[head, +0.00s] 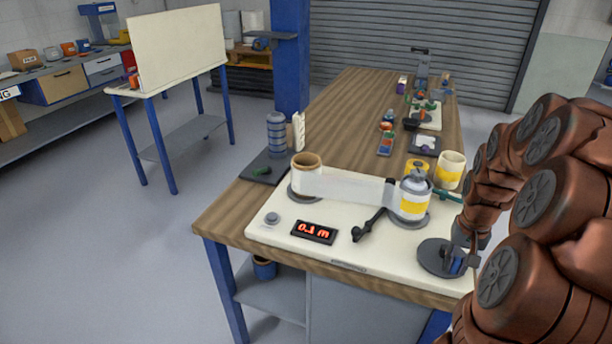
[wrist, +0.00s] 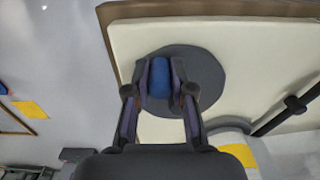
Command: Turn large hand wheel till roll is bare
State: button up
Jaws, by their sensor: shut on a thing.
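The large hand wheel (head: 427,256) is a dark grey disc at the machine's front right corner; it also shows in the wrist view (wrist: 207,82). Its blue handle (wrist: 160,78) stands near the rim. My gripper (wrist: 160,66) is shut on the handle, one finger on each side. In the head view my arm covers part of the wheel's right side. A white film web (head: 345,185) runs from the left roll (head: 306,180), which has a brown core, to the right roll (head: 414,203), white with a yellow band. The red display (head: 314,232) seems to read 0.1 m.
A small black crank (head: 369,225) sits left of the wheel on the cream base plate (head: 285,215). A white cup with a yellow band (head: 450,169) stands behind the right roll. Several small items lie farther back on the wooden bench (head: 345,110).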

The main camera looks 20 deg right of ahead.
jog(key=shift+d, duration=1)
jog(key=shift+w+d, duration=0.2)
jog(key=shift+d, duration=0.3)
jog(key=shift+w+d, duration=0.2)
jog(key=shift+d, duration=0.3)
jog(key=shift+w+d, duration=0.1)
jog(key=shift+w+d, duration=0.7)
